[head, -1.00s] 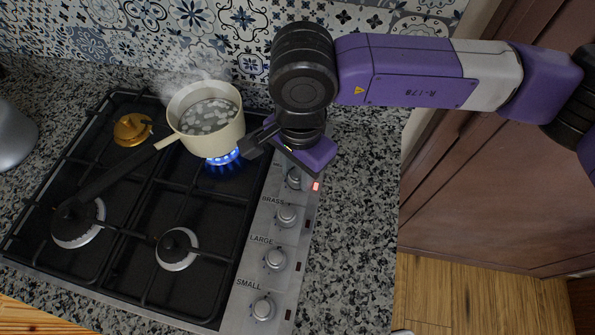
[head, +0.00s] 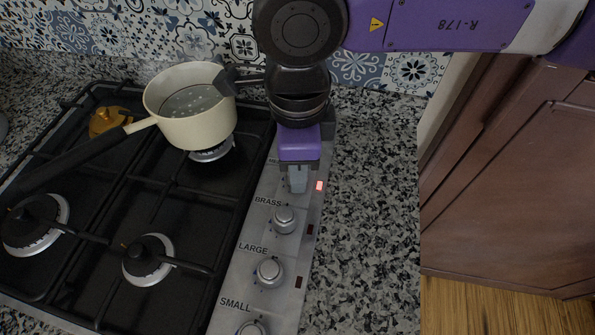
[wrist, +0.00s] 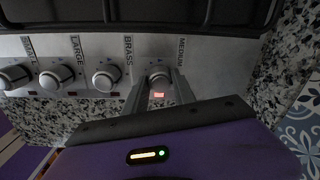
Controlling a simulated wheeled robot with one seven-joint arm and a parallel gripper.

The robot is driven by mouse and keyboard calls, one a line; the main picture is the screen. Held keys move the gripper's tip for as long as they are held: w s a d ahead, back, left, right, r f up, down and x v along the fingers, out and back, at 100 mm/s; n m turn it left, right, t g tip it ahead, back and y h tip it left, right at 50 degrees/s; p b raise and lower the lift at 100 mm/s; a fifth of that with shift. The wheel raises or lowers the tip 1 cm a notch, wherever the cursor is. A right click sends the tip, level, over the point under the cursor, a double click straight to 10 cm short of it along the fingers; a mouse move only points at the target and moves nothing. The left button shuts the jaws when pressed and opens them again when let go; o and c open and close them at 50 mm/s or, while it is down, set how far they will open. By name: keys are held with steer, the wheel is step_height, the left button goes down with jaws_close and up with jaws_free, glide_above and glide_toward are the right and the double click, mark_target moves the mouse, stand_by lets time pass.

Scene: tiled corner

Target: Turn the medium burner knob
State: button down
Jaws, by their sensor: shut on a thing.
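The medium burner knob (wrist: 158,78) is the silver knob beside the word MEDIUM in the wrist view. My gripper (wrist: 158,92) has one finger on each side of it and is shut on it. In the head view my gripper (head: 298,186) points down at the top end of the control strip, and its fingers hide most of the knob. A red light (head: 319,185) glows beside it. The medium burner (head: 212,151) at the back right shows no flame under the cream pot (head: 190,128).
The brass knob (head: 284,220), large knob (head: 269,271) and small knob (head: 252,329) line the strip (head: 228,290). The pot's black handle (head: 70,165) reaches left over the hob. A tiled wall (head: 210,35) stands behind. Speckled counter (head: 370,220) is clear on the right.

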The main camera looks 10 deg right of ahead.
steer(key=shift+m+b, duration=0.3)
steer(key=shift+m, duration=0.2)
steer(key=c, duration=1)
jaws_free()
steer(key=shift+c, duration=0.2)
steer(key=shift+r, duration=0.1)
step_height(320, 180, up, 8)
steer(key=shift+s+f, duration=0.1)
steer(key=shift+f, duration=0.05)
